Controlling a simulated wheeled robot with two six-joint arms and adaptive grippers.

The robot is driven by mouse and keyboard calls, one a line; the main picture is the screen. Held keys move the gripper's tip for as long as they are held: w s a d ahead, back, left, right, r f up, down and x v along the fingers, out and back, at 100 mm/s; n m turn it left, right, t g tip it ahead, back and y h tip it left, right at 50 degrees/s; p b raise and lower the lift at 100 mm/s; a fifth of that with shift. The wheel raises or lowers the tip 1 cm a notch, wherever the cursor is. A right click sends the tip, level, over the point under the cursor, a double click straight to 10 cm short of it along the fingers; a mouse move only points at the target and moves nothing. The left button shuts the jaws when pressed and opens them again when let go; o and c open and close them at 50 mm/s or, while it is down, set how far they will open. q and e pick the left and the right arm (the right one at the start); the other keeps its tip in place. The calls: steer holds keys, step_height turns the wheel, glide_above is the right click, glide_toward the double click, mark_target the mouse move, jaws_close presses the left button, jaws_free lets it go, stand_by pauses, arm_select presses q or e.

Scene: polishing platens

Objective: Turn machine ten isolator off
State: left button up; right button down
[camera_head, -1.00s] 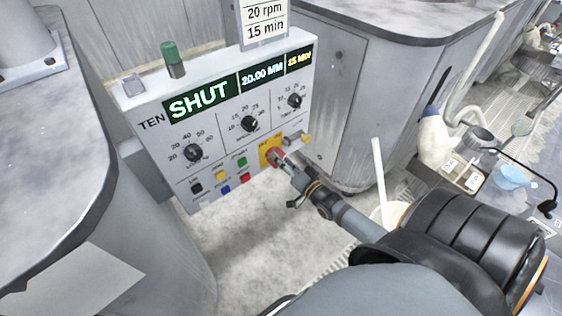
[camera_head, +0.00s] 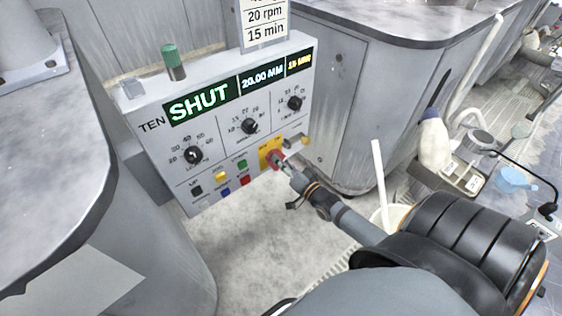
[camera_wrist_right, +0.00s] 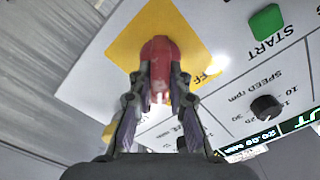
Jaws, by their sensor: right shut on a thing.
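The machine TEN control panel (camera_head: 222,160) faces me with a display reading SHUT. At its lower right is a yellow plate (camera_head: 265,148) with the red isolator handle (camera_head: 271,157) on it. My right gripper (camera_head: 279,163) is at this handle, its fingers closed around it. In the right wrist view the red handle (camera_wrist_right: 160,52) stands between the two fingers (camera_wrist_right: 160,90), in front of the yellow plate (camera_wrist_right: 186,28). The letters "FF" show beside it; the rest of that label is hidden. My left gripper is not in view.
Several coloured push buttons, such as a green one (camera_head: 242,164), sit just left of the isolator. Three black dials (camera_head: 249,126) are above. A small yellow-tipped part (camera_head: 304,141) juts out at right. A white bucket (camera_head: 396,217) stands behind my right arm.

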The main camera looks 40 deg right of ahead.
steer(key=shift+r+n+p, duration=0.2)
steer(key=shift+n+p, duration=0.6)
steer(key=shift+n, duration=0.3)
steer(key=n+p, duration=0.1)
steer(key=n, duration=0.1)
steer(key=n+p, duration=0.2)
steer(key=n, duration=0.1)
steer(key=n+p, duration=0.2)
steer(key=n, duration=0.1)
steer(key=shift+a, duration=0.25)
steer(key=n+p, duration=0.1)
steer(key=n, duration=0.2)
steer(key=shift+n+p, duration=0.3)
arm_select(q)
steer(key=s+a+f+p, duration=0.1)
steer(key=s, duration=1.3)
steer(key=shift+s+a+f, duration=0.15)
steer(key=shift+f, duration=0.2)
arm_select(e)
steer(key=shift+a+f+n, duration=0.1)
steer(key=shift+n, duration=0.85)
steer(key=shift+a+f+n, duration=0.1)
steer(key=shift+n, duration=0.85)
steer(key=c, duration=1.3)
jaws_free()
